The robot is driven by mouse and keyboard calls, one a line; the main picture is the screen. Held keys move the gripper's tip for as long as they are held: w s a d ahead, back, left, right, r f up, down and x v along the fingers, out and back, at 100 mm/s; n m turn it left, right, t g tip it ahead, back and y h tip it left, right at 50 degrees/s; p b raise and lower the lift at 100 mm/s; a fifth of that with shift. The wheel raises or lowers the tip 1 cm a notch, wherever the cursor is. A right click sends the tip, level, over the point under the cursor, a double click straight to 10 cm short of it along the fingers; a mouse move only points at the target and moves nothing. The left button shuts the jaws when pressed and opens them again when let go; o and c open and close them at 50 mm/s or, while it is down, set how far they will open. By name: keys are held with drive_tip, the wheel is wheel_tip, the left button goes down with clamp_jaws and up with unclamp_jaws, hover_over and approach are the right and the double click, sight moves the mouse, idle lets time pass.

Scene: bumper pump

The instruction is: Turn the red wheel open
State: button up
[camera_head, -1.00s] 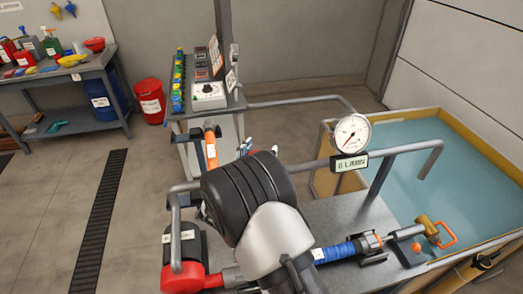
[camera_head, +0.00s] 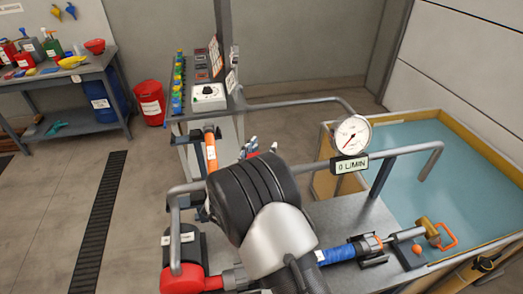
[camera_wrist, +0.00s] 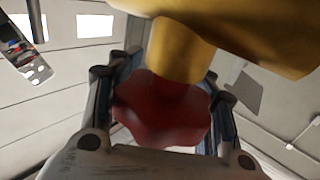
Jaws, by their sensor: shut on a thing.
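The red wheel (camera_wrist: 162,118) fills the middle of the wrist view, with a lobed rim. It sits on a brass-coloured stem and body (camera_wrist: 185,50). My gripper (camera_wrist: 165,98) is shut on the wheel, with one dark finger on each side of its rim. In the head view my black and white arm hides the wheel. The round gauge (camera_head: 350,135) stands right of the arm, with a display (camera_head: 350,164) below it that reads 0 L/MIN.
Grey pipes (camera_head: 300,103) run across to a blue water tank (camera_head: 455,165) on the right. A red and black pump (camera_head: 180,280) is at lower left, and a blue hose coupling (camera_head: 338,254) at lower right. A workbench (camera_head: 75,72) and red bin (camera_head: 150,100) stand behind left.

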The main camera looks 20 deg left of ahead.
sight(247, 156)
drive_tip(key=shift+f, duration=0.25)
drive_tip(key=c, duration=0.3)
